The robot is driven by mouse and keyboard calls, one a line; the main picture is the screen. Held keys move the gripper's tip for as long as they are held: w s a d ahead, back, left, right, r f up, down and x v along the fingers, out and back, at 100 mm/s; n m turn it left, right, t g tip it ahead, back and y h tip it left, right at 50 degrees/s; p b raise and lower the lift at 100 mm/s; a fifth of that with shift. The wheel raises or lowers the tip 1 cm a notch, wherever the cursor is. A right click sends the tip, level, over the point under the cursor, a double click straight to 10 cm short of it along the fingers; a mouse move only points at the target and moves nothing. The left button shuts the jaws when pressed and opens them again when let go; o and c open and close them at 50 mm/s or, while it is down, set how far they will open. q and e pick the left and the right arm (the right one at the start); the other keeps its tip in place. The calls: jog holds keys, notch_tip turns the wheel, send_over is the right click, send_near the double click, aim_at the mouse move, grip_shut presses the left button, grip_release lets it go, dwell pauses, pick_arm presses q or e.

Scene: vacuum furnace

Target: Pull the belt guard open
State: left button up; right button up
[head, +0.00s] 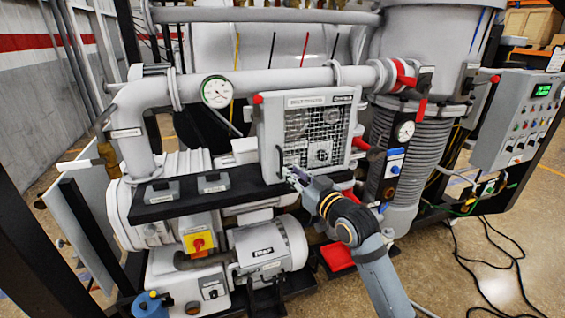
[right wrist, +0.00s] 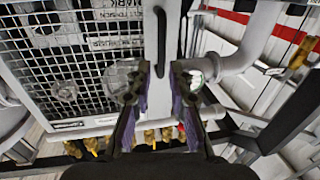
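The belt guard (head: 318,133) is a light grey framed panel with wire mesh, closed over pulleys in the middle of the head view. A slim black vertical handle (head: 280,162) is on its left edge. In the right wrist view the guard's mesh (right wrist: 62,60) fills the left and the black handle (right wrist: 162,38) stands upright at top centre. My right gripper (head: 291,172) is at the lower end of the handle. In the wrist view its two fingers (right wrist: 161,88) are apart, with the handle's end in line with the gap; I cannot tell if they touch it. My left gripper is out of view.
A black shelf (head: 215,190) with small grey blocks runs left below the guard. A grey pipe with a gauge (head: 216,91) passes behind it. Below is a motor (head: 270,250). A ribbed column and control box (head: 515,120) stand right. Cables lie on the open floor at right.

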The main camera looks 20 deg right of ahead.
aim_at(282, 164)
jog(key=p+x, duration=0.1)
jog(key=x, duration=0.4)
jog(key=shift+w+a+r, duration=0.15)
jog(key=shift+w+a, duration=0.05)
jog(key=shift+a, duration=0.05)
jog(key=shift+w, duration=0.5)
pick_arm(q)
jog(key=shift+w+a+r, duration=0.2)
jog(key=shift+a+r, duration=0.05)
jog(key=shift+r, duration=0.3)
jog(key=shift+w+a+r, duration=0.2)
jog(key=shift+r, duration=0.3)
pick_arm(e)
jog(key=shift+a, duration=0.1)
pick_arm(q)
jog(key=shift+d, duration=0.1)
pick_arm(e)
grip_shut()
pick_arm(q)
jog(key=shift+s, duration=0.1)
